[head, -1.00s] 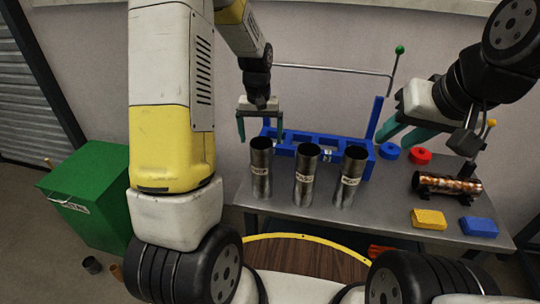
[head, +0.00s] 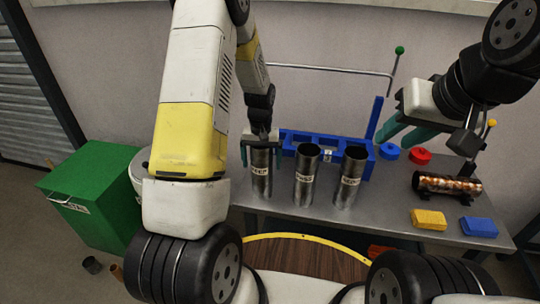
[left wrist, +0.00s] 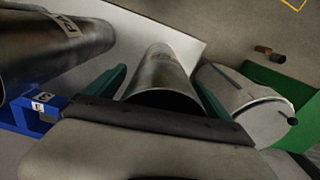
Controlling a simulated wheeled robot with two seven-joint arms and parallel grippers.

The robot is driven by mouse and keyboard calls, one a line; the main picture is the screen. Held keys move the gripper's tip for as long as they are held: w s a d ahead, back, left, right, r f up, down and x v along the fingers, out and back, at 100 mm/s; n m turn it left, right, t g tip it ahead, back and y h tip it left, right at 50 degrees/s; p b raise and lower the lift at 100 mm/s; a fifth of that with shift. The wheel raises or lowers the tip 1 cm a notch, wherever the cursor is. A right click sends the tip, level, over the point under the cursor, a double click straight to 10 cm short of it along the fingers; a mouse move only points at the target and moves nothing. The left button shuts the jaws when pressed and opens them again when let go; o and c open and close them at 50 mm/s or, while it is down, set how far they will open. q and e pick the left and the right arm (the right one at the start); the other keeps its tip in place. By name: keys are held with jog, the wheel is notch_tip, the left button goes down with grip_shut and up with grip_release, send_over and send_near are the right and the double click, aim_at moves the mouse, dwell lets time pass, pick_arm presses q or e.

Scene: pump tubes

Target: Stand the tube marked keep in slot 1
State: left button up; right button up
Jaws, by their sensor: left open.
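Three upright metal tubes with pale labels stand in a row on the grey table. The small label on the left tube (head: 260,183) seems to read KEEP. The middle tube (head: 305,190) and right tube (head: 348,190) have labels too small to read surely. The blue rack (head: 375,135) stands behind them. My left gripper (head: 260,157) is open, its teal fingers on either side of the left tube's upper part. In the left wrist view the left tube (left wrist: 163,72) lies between the fingers. My right gripper (head: 404,133) is open and empty above the rack's right end.
A copper-coloured cylinder (head: 447,184) lies in a black cradle at the right. A yellow block (head: 428,219), blue block (head: 479,227), blue ring (head: 390,151) and red ring (head: 420,156) lie on the table. A green bin (head: 92,190) stands on the floor at left.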

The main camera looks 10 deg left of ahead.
pick_arm(q)
jog(key=c, duration=2)
grip_shut()
jog(key=shift+r, duration=0.15)
